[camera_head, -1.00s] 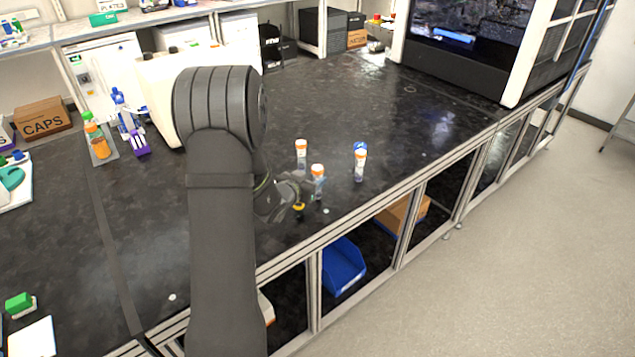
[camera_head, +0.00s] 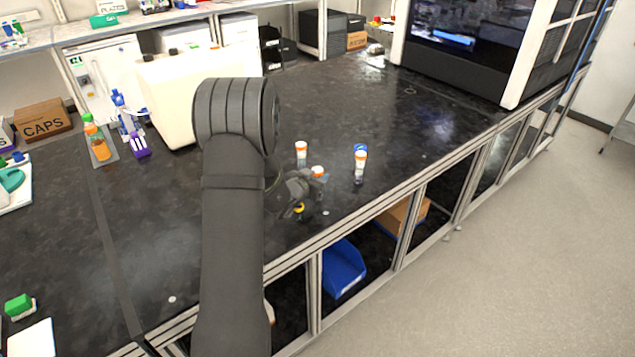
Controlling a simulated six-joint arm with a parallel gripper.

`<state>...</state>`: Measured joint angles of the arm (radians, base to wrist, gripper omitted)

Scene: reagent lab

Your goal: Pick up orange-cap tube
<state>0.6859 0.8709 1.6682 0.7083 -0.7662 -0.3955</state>
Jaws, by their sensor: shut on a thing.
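Several tubes with orange and white caps stand on the black bench in the head view. One orange-cap tube (camera_head: 301,150) stands upright behind my gripper, and another (camera_head: 360,160) stands to the right, in front of a blue-capped tube (camera_head: 361,148). My gripper (camera_head: 314,183) is shut on a third orange-cap tube (camera_head: 318,171). Its cap shows above the fingers, and most of its body is hidden by the gripper. I cannot tell whether its base touches the bench.
The bench's front edge with its metal frame (camera_head: 380,206) runs just in front of my gripper. A large machine (camera_head: 480,50) stands at the back right. A white container (camera_head: 170,95) and bottles (camera_head: 98,142) stand to the left.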

